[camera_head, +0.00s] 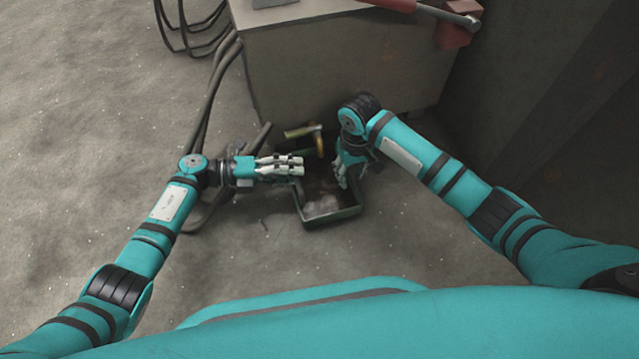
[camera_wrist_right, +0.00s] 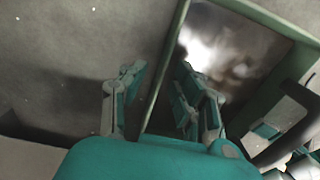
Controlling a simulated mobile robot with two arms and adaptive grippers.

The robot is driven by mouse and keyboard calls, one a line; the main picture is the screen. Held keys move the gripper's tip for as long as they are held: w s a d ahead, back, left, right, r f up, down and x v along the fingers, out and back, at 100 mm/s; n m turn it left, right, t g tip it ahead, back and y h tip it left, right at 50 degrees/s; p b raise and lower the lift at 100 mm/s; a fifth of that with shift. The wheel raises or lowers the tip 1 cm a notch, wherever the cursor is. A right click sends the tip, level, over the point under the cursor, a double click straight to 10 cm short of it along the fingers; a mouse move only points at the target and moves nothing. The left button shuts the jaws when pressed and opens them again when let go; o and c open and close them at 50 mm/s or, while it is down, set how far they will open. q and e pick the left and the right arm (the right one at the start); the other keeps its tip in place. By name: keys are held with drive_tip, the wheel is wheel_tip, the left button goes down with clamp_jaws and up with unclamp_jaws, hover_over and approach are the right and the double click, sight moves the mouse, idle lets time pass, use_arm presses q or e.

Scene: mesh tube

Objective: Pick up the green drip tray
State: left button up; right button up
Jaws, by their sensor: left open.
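The green drip tray (camera_head: 336,219) sits on the floor in front of the cabinet, with murky, shiny contents. In the right wrist view, its long green side wall (camera_wrist_right: 163,80) runs between the fingers of my right gripper (camera_wrist_right: 160,95). These fingers are apart, one outside the tray and one over its inside, with gaps to the wall. In the head view my right gripper (camera_head: 343,172) points down at the tray's right side. My left gripper (camera_head: 299,167) is open at the tray's left side; whether it touches the rim cannot be told.
A beige cabinet (camera_head: 340,75) stands directly behind the tray, with a brass-coloured valve or pipe (camera_head: 303,131) low on its front. Dark hoses (camera_head: 205,120) run down at the left. A dark wall (camera_head: 550,110) rises at the right. The floor in front is clear.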

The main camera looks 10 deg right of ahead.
use_arm(q)
drive_tip(key=shift+d+f, duration=0.1)
drive_tip(key=shift+d, duration=0.45)
use_arm(e)
drive_tip(key=shift+f, duration=0.6)
use_arm(q)
drive_tip(key=c, duration=0.6)
use_arm(e)
drive_tip(key=c, duration=0.6)
use_arm(q)
clamp_jaws()
use_arm(e)
clamp_jaws()
